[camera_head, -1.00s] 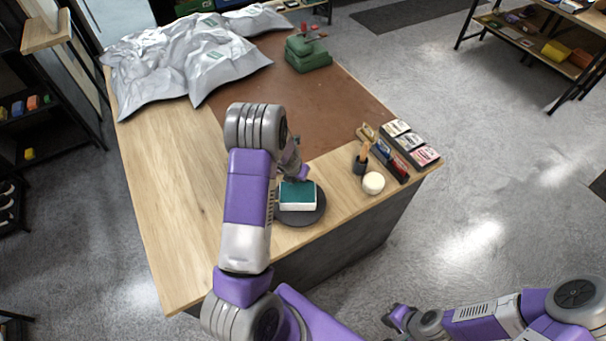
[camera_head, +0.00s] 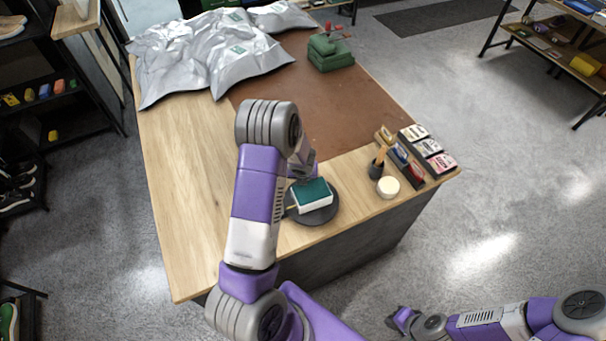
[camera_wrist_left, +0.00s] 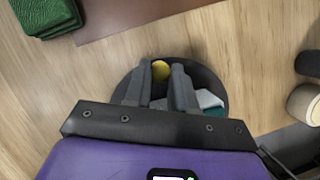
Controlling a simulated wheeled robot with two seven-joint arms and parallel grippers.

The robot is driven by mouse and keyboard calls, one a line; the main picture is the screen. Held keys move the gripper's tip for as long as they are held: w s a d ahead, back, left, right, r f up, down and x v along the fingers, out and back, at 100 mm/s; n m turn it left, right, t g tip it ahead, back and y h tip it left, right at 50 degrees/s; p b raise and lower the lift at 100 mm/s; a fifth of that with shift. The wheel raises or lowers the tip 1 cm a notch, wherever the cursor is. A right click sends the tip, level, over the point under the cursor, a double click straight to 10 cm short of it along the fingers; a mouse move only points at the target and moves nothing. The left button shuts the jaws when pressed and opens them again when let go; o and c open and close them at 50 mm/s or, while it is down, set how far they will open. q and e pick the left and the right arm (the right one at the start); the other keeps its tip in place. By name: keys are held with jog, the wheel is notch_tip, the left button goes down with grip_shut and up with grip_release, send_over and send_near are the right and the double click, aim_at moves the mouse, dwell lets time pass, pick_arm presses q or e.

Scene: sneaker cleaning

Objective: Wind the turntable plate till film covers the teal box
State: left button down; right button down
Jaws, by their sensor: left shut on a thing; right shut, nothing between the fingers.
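The teal-topped white box (camera_head: 311,194) sits on the round dark turntable plate (camera_head: 323,216) near the table's front edge. I see no film clearly on it. In the left wrist view the plate (camera_wrist_left: 211,80) and a white and teal corner of the box (camera_wrist_left: 208,99) show behind my fingers. My left gripper (camera_wrist_left: 160,78) is over the plate beside the box, shut on a small yellow knob (camera_wrist_left: 160,70). In the head view my left arm largely hides this gripper. My right gripper (camera_head: 396,318) is shut and empty, low in front of the table, far from the plate.
A round white item (camera_head: 388,187), a dark cup with a brush (camera_head: 377,169) and a rack of small boxes (camera_head: 427,147) stand right of the plate. The wooden left side is clear.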

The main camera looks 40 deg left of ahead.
pick_arm(q)
jog(key=shift+s+n, duration=0.25)
jog(key=shift+n, duration=0.15)
dwell(0.4)
jog(key=c, duration=0.9)
grip_release()
jog(key=shift+a, duration=0.1)
jog(key=shift+c, duration=0.2)
jog(key=p+v, duration=0.2)
jog(key=v, duration=0.5)
jog(key=shift+r, duration=0.25)
